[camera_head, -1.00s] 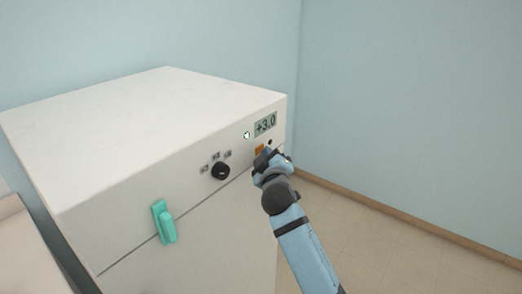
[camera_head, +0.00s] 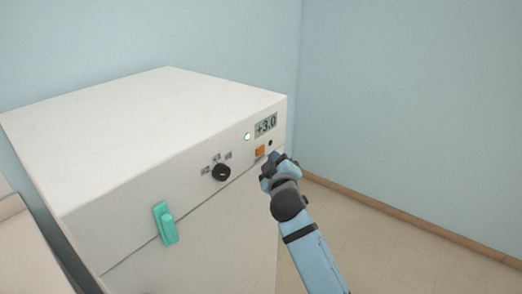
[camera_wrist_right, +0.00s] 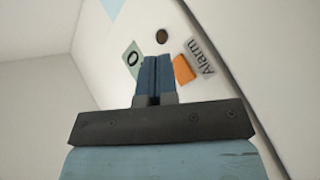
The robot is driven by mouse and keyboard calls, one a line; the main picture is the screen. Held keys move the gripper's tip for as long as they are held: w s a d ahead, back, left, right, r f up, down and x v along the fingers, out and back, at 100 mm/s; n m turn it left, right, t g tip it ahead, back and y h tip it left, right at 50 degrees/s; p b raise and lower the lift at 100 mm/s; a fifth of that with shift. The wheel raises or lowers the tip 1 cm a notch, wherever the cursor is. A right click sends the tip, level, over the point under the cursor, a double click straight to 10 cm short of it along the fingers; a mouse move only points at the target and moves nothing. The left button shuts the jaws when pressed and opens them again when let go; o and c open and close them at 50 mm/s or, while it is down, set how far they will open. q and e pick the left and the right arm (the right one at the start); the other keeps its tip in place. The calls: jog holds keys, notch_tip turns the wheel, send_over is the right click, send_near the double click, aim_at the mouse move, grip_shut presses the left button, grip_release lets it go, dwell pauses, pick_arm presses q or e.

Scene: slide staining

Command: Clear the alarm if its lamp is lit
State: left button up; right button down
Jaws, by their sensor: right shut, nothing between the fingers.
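In the wrist view the orange button (camera_wrist_right: 184,69) sits beside an "Alarm" label (camera_wrist_right: 202,56). A small dark round spot (camera_head: 270,142) is near the button; it looks dark brown and unlit in the wrist view (camera_wrist_right: 162,36). A small round lamp (camera_head: 247,136) left of the display looks pale white. The display (camera_head: 265,125) reads +3.0. My right gripper (camera_head: 273,161) is shut and empty, just right of and below the button, apart from it. My left gripper is out of view.
A black knob (camera_head: 221,172) with small labels and a teal handle (camera_head: 167,224) are on the cabinet front to the left. Pale blue walls (camera_head: 410,90) stand behind. Floor (camera_head: 400,240) to the right is clear.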

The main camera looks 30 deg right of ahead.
jog(key=s, duration=0.1)
jog(key=s+d, duration=0.1)
jog(key=s+p, duration=0.1)
jog(key=s, duration=0.1)
jog(key=shift+d+r, duration=0.1)
jog(key=shift+d, duration=0.2)
jog(key=shift+w, duration=0.1)
dwell(0.5)
jog(key=s+a+f+g+y+p, duration=0.3)
jog(key=s+a+f+y+p, duration=0.45)
jog(key=f, duration=0.65)
jog(key=s+a+f+m+g+y, duration=0.1)
jog(key=s+a+f, duration=0.3)
jog(key=s, duration=0.4)
jog(key=s+a+f+m+g+y+p, duration=0.1)
jog(key=s+a+f+g+y, duration=0.1)
jog(key=s+a+f, duration=0.3)
jog(key=s+a, duration=0.1)
jog(key=s, duration=0.3)
jog(key=shift+s+p, duration=0.2)
jog(key=shift+p, duration=0.1)
